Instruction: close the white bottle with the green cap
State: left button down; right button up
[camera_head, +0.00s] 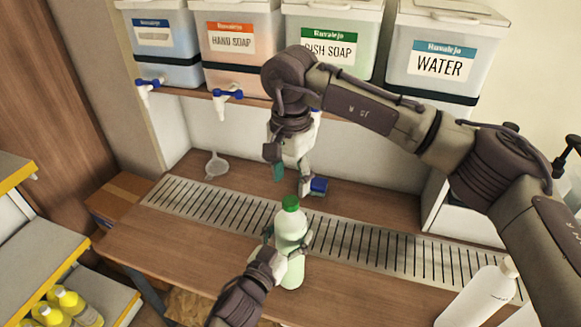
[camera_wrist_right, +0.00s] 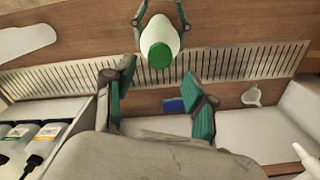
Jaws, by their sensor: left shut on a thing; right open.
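The white bottle (camera_head: 289,224) stands upright at the front edge of the slotted drain strip, looking pale green in the head view. The green cap (camera_head: 290,203) sits on its top; how tightly it is seated cannot be told. My left gripper (camera_head: 287,243) is shut around the bottle's body. My right gripper (camera_head: 291,180) is open and empty, behind and above the cap. In the right wrist view, the bottle (camera_wrist_right: 158,23) and cap (camera_wrist_right: 158,55) lie just beyond the open fingers of my right gripper (camera_wrist_right: 158,95), not between them.
A small blue object (camera_head: 318,186) lies behind the drain strip (camera_head: 390,250). A white funnel (camera_head: 216,165) is at the back left. Labelled drums with taps (camera_head: 228,95) line the shelf above.

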aim_at(291, 200)
jog(key=shift+f, duration=2.8)
jog(key=shift+c, duration=0.2)
grip_shut()
jog(key=m, duration=0.8)
jog(key=shift+m, duration=0.3)
jog(key=m, duration=0.9)
jog(key=shift+o, duration=0.8)
grip_release()
